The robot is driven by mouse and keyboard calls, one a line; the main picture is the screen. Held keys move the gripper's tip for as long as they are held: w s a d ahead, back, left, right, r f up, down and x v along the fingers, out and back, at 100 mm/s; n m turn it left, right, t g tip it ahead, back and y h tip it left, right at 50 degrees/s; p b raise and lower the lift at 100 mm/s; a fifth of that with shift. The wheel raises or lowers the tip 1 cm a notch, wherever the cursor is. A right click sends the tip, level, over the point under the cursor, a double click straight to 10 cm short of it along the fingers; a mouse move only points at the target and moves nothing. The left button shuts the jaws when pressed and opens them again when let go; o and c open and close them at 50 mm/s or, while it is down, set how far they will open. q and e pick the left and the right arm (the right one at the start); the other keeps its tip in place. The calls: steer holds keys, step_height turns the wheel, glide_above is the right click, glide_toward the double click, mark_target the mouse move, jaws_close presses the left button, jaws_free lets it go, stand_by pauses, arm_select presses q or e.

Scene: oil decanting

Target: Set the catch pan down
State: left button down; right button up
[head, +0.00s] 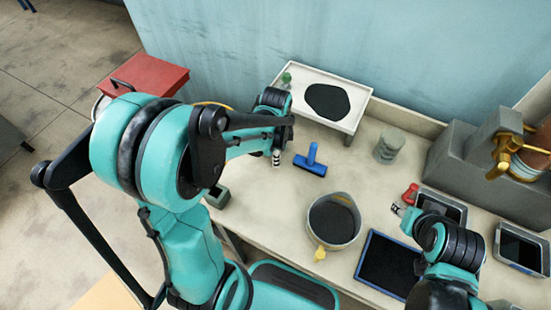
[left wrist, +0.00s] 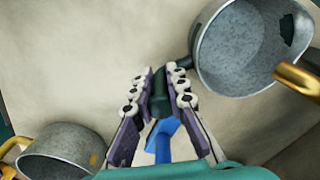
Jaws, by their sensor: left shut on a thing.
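The catch pan (left wrist: 240,50) is a round, speckled grey metal pan with a brass spout, at upper right in the left wrist view. A dark green handle (left wrist: 158,92) reaches from its side to between the fingers of my left gripper (left wrist: 158,105). In the head view a round pan (head: 357,227) with a dark inside and yellow spout looks like the same one. There my left gripper (head: 276,156) points down left of a blue squeegee, and its hold on the handle is hidden. I cannot tell whether the pan touches the table. My right gripper (head: 401,210) is near a red-handled thing; its jaws are unclear.
The blue squeegee (head: 311,163) lies near my left gripper. A second grey pot (left wrist: 62,150) is at lower left in the wrist view. A white tray (head: 352,116) with a black patch stands behind. A blue-rimmed tray (head: 363,250) and grey cup (head: 389,146) are to the right.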

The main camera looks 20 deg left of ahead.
arm_select(q)
steer(key=shift+s+r, duration=0.1)
steer(key=shift+r, duration=0.05)
steer(key=shift+f, duration=0.25)
steer(key=c, duration=1.5)
jaws_free()
steer(key=shift+r, duration=0.1)
steer(key=shift+c, duration=0.2)
